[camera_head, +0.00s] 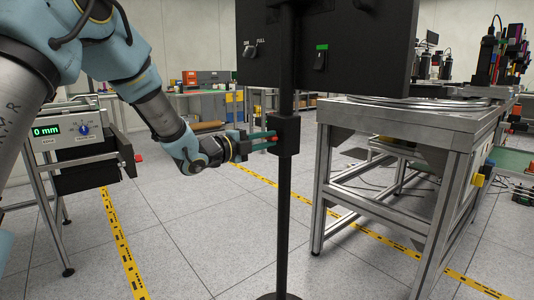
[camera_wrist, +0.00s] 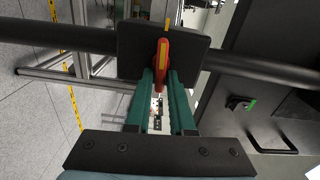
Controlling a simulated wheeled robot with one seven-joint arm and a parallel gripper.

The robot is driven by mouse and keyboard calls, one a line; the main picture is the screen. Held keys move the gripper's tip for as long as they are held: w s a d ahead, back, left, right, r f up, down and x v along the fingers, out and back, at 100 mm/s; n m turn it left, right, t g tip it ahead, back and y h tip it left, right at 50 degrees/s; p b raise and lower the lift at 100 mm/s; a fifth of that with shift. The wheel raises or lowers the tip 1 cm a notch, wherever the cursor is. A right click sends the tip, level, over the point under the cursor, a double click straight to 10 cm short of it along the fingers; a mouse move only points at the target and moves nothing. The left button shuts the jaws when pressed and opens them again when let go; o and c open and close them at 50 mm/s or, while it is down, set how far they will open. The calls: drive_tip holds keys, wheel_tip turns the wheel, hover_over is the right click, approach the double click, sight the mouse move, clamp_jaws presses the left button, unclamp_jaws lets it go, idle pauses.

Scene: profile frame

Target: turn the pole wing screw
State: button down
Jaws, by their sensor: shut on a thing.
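The pole (camera_head: 285,205) is a black upright post in the middle of the head view. It carries a black clamp block (camera_head: 286,137), which also shows in the wrist view (camera_wrist: 132,52). A red wing screw (camera_wrist: 161,66) with a yellow stripe sticks out of the block towards me. In the head view only a bit of the wing screw (camera_head: 272,139) shows at the left of the block. My gripper (camera_wrist: 162,82) has green fingers, shut on the wing screw's wing. In the head view my gripper (camera_head: 266,137) reaches the block from the left.
A black panel (camera_head: 340,45) with switches is mounted at the top of the pole. A metal-framed table (camera_head: 400,115) stands to the right. A device with a 0 mm display (camera_head: 46,130) stands at the left. The floor around the pole is mostly clear.

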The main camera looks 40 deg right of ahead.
drive_tip(key=shift+f+m+b, duration=0.1)
drive_tip(key=shift+m+b, duration=0.3)
drive_tip(key=shift+b, duration=0.1)
drive_tip(key=shift+w, duration=0.1)
drive_tip(key=c, duration=0.9)
unclamp_jaws()
drive_tip(key=a, duration=1.1)
drive_tip(key=shift+w, duration=0.25)
